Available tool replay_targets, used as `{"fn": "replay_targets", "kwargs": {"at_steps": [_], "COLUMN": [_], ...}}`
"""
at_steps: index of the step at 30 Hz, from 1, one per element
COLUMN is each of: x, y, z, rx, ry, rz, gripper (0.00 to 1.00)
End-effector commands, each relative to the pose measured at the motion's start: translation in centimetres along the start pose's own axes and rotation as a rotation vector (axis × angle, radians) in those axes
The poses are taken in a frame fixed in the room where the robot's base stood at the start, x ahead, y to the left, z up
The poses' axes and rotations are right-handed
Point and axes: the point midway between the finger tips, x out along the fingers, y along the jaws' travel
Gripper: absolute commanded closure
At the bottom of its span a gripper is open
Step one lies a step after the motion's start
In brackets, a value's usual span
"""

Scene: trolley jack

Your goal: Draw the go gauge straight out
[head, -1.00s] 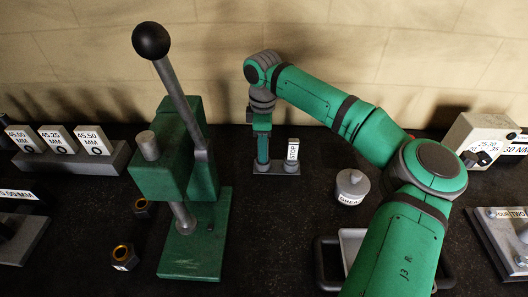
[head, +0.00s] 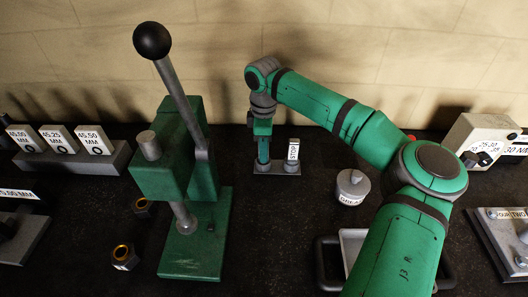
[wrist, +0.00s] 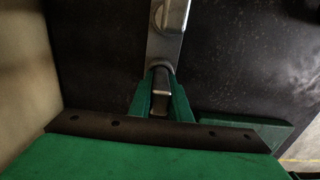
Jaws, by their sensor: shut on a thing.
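My gripper (head: 263,156) points down at the left end of a small grey stand (head: 276,169) near the back wall. In the wrist view, my gripper's green fingers (wrist: 161,108) are shut on a grey metal piece, which I take for the go gauge (wrist: 160,86). Its lower end meets the grey stand strip (wrist: 168,45); how deep it sits cannot be told. The fingers mostly hide it in the head view. A post with a white tag reading STOP (head: 293,150) stands at the stand's right end.
A green press (head: 178,165) with a black-knobbed lever stands left of the stand. A grey lidded pot (head: 352,186) and a tray (head: 328,280) are to its right, by my arm. Labelled blocks (head: 57,139) stand far left; a dial box (head: 483,138) is far right.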

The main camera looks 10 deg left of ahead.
Motion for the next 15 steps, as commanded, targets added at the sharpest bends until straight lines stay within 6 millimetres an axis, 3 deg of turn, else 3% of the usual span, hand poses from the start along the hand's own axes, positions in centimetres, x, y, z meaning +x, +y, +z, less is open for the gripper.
{"fn": "replay_targets", "kwargs": {"at_steps": [15], "x": [-2.3], "y": [0.0], "z": [0.0], "rx": [0.0], "ry": [0.0], "rz": [0.0], "gripper": [1.0]}}
